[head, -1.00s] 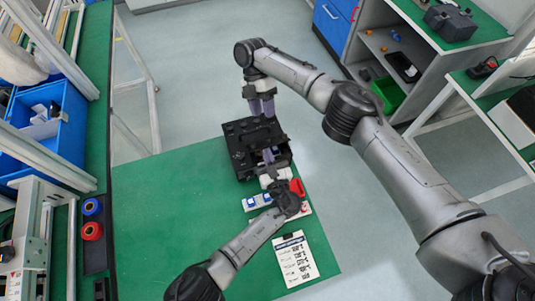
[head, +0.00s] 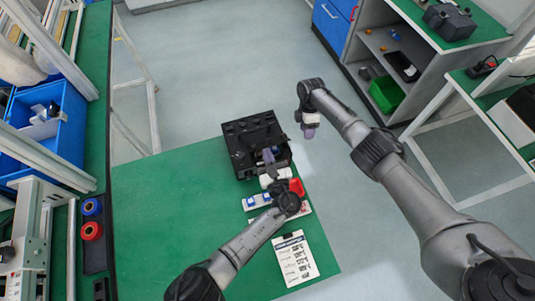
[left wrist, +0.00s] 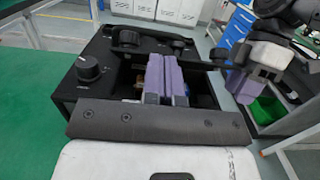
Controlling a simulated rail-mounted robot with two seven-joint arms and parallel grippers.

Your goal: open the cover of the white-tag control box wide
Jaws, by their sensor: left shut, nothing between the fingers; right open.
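The black control box (head: 243,146) stands at the far right edge of the green table, with knobs on its top. In the left wrist view the box (left wrist: 92,97) has an open recess near its right side. My left gripper (head: 268,156) is shut and empty. Its purple fingers (left wrist: 167,82) reach over or into this recess; whether they touch the box is unclear. I cannot make out a white tag or the cover's exact angle. My right gripper (head: 310,132) is open and empty, right of the box and apart from it. It also shows in the left wrist view (left wrist: 258,80).
A white strip with blue parts (head: 257,201), a red object (head: 297,187) and a clipboard (head: 295,259) lie near the box. The table's left part is clear. A blue bin (head: 70,135) stands at left, shelves with a green bin (head: 388,94) at right.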

